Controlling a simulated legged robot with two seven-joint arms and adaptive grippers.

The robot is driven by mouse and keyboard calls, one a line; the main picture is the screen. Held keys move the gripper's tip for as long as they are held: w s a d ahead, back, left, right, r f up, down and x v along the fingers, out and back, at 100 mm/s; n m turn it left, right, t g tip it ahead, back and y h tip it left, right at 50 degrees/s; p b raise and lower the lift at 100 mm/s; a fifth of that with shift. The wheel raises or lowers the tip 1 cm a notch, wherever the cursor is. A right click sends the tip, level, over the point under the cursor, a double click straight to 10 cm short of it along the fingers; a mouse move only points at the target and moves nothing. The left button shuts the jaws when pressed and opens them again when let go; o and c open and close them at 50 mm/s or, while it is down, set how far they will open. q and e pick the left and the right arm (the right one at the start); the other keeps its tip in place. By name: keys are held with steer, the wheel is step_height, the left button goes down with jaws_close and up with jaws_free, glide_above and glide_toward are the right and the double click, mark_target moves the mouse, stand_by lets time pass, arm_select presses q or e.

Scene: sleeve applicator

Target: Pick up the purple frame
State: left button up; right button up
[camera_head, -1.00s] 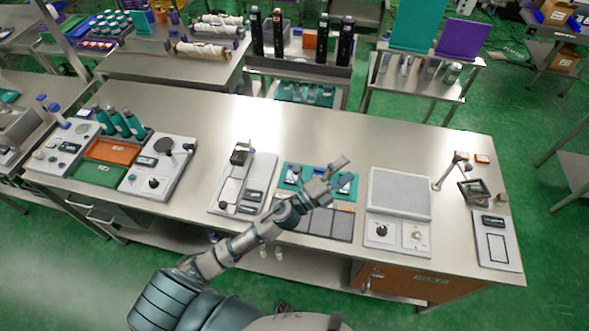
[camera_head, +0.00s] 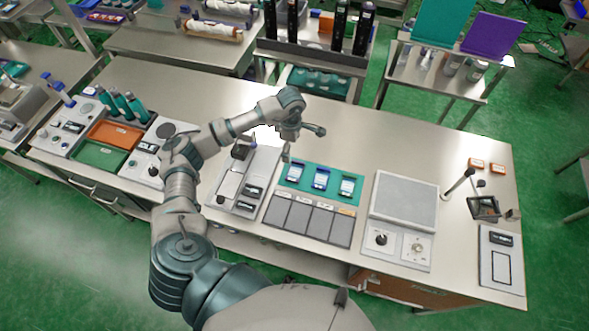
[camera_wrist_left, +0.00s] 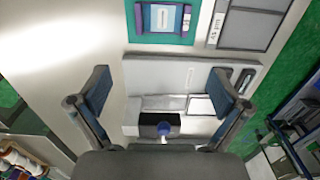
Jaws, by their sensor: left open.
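A frame with purple side bars around a pale blue-white face (camera_wrist_left: 163,18) lies on a teal mat (camera_wrist_left: 162,38) at the top of the left wrist view. In the head view the teal mat (camera_head: 305,187) carries three small blue-and-white pieces: left (camera_head: 294,171), middle (camera_head: 320,178) and right (camera_head: 347,186). Their frame colours are hard to tell there. My left gripper (camera_head: 304,143) is open and empty, raised near the mat's far left corner. In the wrist view its fingers (camera_wrist_left: 161,84) straddle a white device, apart from the frame. My right gripper is not in view.
The white device (camera_head: 234,195) with a black block (camera_wrist_left: 160,125) stands left of the mat. Dark grey panels (camera_head: 310,218) lie in front of the mat, a grey-topped box (camera_head: 403,199) to its right. The table behind the mat is clear. A purple board (camera_head: 493,36) stands on a back shelf.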

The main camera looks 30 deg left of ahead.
arm_select(q)
steer(key=p, duration=0.1)
glide_above(293, 171)
step_height(293, 171, down, 7)
steer(key=shift+d+r, duration=0.1)
steer(key=f, duration=0.2)
steer(key=f+p, duration=0.1)
steer(key=f, duration=0.3)
steer(key=shift+s+a+f+p, duration=0.1)
steer(key=shift+a+p, duration=0.2)
steer(key=shift+p, duration=0.05)
steer(key=shift+d, duration=0.15)
steer(key=c, duration=0.7)
